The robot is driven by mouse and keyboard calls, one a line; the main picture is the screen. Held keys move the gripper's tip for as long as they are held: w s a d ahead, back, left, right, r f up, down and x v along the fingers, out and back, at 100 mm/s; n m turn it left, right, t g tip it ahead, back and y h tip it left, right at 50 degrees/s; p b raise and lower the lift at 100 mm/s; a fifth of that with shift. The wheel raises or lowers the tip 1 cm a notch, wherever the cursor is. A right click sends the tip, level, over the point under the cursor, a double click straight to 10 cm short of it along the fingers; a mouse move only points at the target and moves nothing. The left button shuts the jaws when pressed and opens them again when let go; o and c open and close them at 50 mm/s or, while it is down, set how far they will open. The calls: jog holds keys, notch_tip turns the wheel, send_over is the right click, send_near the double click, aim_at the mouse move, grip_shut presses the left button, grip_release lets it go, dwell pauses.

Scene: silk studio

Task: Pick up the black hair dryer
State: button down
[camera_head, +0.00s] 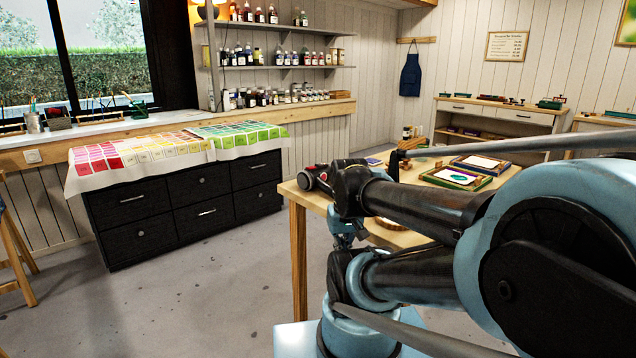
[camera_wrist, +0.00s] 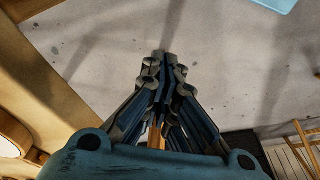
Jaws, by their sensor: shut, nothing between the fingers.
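In the head view a small dark rounded thing with a red part (camera_head: 312,178) lies at the left end of the wooden table (camera_head: 297,196), partly hidden by my arm. It may be the black hair dryer, but I cannot tell for sure. In the wrist view no hair dryer shows. My gripper (camera_wrist: 163,56) is shut and empty there, with its fingers together over the grey floor beside the table edge.
Framed pieces (camera_head: 457,178) lie on the table behind my arm. A black drawer cabinet (camera_head: 180,205) with colour cards stands at left. Shelves of bottles (camera_head: 285,67) hang behind it. A round wood-rimmed thing (camera_wrist: 14,132) shows at the wrist view's left. Open floor (camera_head: 190,305) lies in front.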

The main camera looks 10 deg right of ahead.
dwell(0.4)
jog(key=c, duration=2)
grip_release()
jog(key=shift+s+r, duration=0.15)
jog(key=shift+s, duration=0.05)
jog(key=o, duration=1.4)
jog(key=shift+m, duration=0.4)
jog(key=r, duration=0.1)
jog(key=w+r, duration=0.2)
jog(key=r, duration=0.1)
jog(key=shift+w+a+r, duration=0.1)
jog(key=shift+a, duration=0.05)
jog(key=shift+o, duration=0.5)
jog(key=w+r+m, duration=0.3)
jog(key=w+r, duration=0.8)
jog(key=r, duration=0.1)
jog(key=shift+a+r+m+g, duration=0.2)
jog(key=shift+a+m+g, duration=0.1)
jog(key=shift+g, duration=0.1)
notch_tip(320, 180, up, 12)
jog(key=m+g, duration=0.1)
jog(key=m, duration=0.5)
send_over(312, 167)
jog(key=f, duration=1.7)
jog(key=shift+w, duration=0.25)
